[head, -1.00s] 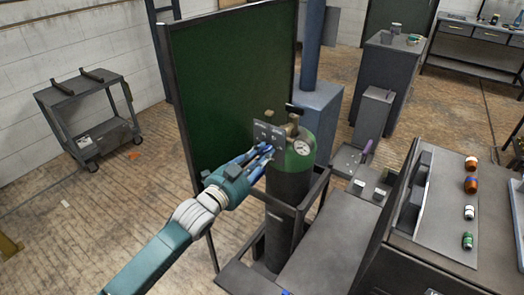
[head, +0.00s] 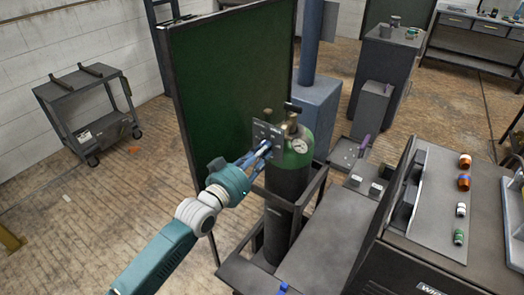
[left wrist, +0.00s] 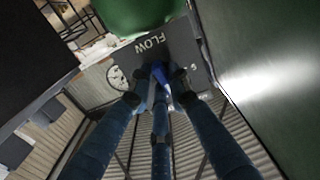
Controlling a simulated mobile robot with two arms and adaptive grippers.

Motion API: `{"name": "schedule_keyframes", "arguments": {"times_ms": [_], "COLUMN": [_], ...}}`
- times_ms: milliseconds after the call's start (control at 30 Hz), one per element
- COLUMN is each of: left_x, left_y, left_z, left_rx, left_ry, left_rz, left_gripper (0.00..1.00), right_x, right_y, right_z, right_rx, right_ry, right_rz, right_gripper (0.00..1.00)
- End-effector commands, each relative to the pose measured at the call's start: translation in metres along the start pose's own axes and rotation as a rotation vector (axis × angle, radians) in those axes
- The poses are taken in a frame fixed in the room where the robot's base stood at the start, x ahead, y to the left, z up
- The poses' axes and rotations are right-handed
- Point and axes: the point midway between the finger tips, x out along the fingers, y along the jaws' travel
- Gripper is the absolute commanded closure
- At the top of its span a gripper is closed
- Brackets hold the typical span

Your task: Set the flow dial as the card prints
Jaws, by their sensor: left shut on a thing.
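A grey plate (head: 266,134) lettered FLOW is mounted at the green-topped gas cylinder (head: 287,185); it also shows in the left wrist view (left wrist: 184,56). My left gripper (head: 263,151) reaches the plate from the left. In the left wrist view my left gripper (left wrist: 160,84) has its fingers closed around a small blue flow dial (left wrist: 160,71) on the plate. The fingers cover most of the dial, and its setting is not readable. A round black-and-white marking (left wrist: 117,77) shows beside the fingers. No readable card is in view. My right gripper is out of view.
A round gauge (head: 299,145) sits on the cylinder's shoulder. A dark green screen (head: 228,85) stands close behind the plate. A cart (head: 88,110) stands at the left; the floor between is mostly clear.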

Motion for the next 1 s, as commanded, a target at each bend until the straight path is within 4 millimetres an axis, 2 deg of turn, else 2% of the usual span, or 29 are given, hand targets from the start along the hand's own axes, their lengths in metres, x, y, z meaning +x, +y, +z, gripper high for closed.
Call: {"name": "schedule_keyframes", "arguments": {"times_ms": [400, 1000], "left_x": [-0.0004, -0.0005], "left_y": [0.0003, 0.0007], "left_z": [0.0010, 0.0014], "left_rx": [-0.264, -0.333], "left_ry": [-0.004, -0.006], "left_rz": [-0.001, -0.001], "left_gripper": [1.00, 1.00], "right_x": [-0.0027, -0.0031], "right_y": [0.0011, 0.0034], "right_z": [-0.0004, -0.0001], "right_rx": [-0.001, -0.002], "right_ry": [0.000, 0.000], "right_rz": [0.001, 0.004], "right_gripper": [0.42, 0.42]}}
